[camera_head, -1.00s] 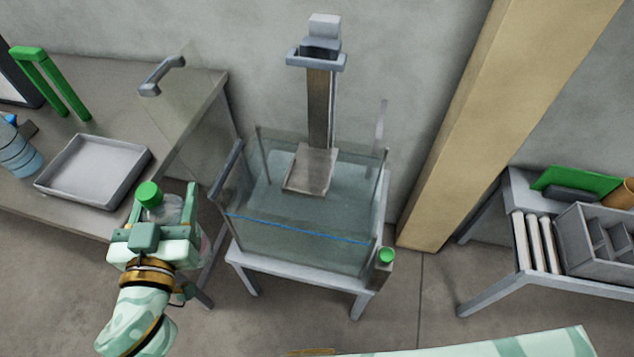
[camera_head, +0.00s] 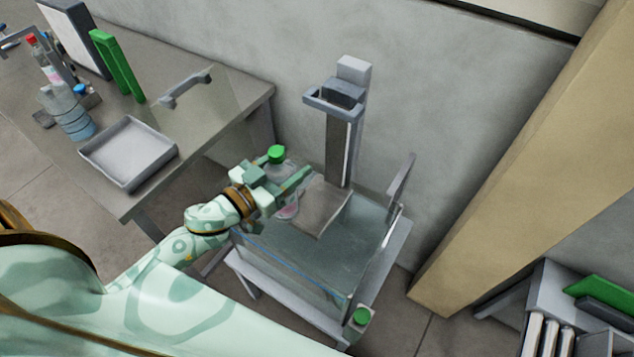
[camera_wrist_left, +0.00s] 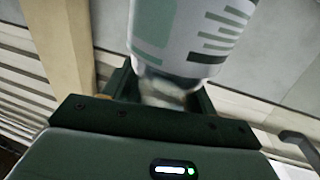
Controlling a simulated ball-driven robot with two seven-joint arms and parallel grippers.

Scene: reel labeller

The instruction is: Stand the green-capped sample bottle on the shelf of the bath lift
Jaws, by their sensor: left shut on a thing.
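The green-capped sample bottle (camera_head: 277,154) is held upright in my left gripper (camera_head: 288,178), which is shut on it. Its fingers hide much of the bottle. Its labelled side (camera_wrist_left: 190,35) fills the top of the left wrist view, between the fingers. The bath lift has a grey column (camera_head: 337,150) behind the glass tank and a flat grey shelf (camera_head: 322,210) at its foot. In the head view the bottle shows just left of the shelf, over the tank's left part, and its base looks apart from the shelf. My right gripper is not in view.
The glass water tank (camera_head: 330,262) stands on a grey stand with a green button (camera_head: 362,316) at its front corner. A bench at left carries a grey tray (camera_head: 128,152), a blue water bottle (camera_head: 68,112) and a green frame (camera_head: 118,65). A tan post (camera_head: 500,160) rises at right.

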